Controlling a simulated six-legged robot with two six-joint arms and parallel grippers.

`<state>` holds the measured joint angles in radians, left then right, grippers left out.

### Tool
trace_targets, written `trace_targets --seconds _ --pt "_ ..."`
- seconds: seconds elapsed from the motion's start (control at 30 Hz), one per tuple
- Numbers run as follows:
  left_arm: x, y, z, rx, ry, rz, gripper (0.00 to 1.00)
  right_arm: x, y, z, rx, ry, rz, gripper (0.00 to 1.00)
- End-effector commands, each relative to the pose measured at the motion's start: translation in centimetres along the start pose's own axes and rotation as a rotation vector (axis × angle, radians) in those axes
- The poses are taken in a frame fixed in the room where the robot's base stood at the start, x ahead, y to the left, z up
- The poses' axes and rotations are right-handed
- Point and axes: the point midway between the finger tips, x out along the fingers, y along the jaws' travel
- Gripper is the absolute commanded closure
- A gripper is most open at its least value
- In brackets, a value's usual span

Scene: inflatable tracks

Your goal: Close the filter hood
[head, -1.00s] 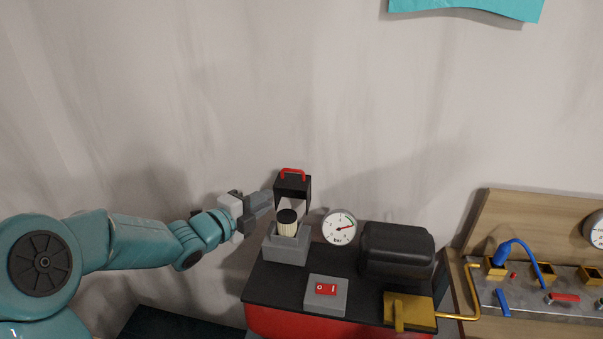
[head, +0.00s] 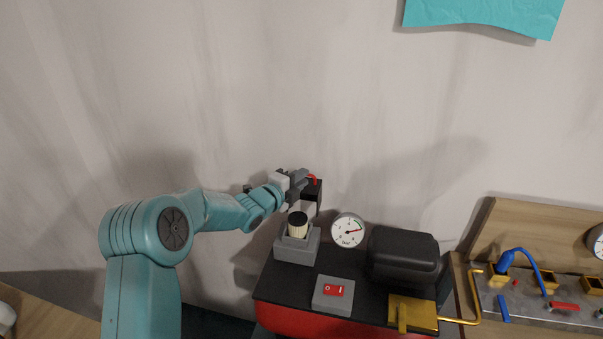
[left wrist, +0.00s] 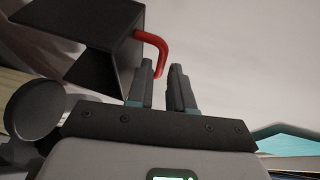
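The filter hood (head: 319,191) is a black box with a red handle (head: 313,180), raised open behind the ribbed cream filter with a black top (head: 298,225). The filter stands uncovered on a grey block. My left gripper (head: 308,180) is at the handle, from the left, and partly covers the hood. In the left wrist view the black hood (left wrist: 90,40) is at upper left. Its red handle (left wrist: 157,45) reaches down to between the two fingertips (left wrist: 159,72). The fingers are apart, with a narrow gap, and do not visibly clamp the handle. My right gripper is not in view.
The compressor's black top holds a pressure gauge (head: 347,231), a red switch (head: 333,291), a black motor cover (head: 403,257) and a brass valve (head: 412,313). A wooden board (head: 530,235) with blue parts stands at right. The space above the hood is clear.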

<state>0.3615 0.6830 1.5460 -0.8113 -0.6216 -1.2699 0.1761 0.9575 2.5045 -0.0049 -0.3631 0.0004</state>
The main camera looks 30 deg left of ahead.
Motion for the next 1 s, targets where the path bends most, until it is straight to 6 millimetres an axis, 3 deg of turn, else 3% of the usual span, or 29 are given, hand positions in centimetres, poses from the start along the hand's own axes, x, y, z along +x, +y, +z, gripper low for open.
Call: trace_targets --seconds 0.37,0.47,1.0 --pt "0.85 0.06 0.02 0.000 0.000 0.000 0.79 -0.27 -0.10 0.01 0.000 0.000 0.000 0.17" --pt "0.84 0.04 0.02 0.000 0.000 0.000 1.00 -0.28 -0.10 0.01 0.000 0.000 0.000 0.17" --pt "0.81 0.02 0.04 -0.001 -0.001 -0.001 1.00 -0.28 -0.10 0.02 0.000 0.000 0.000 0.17"
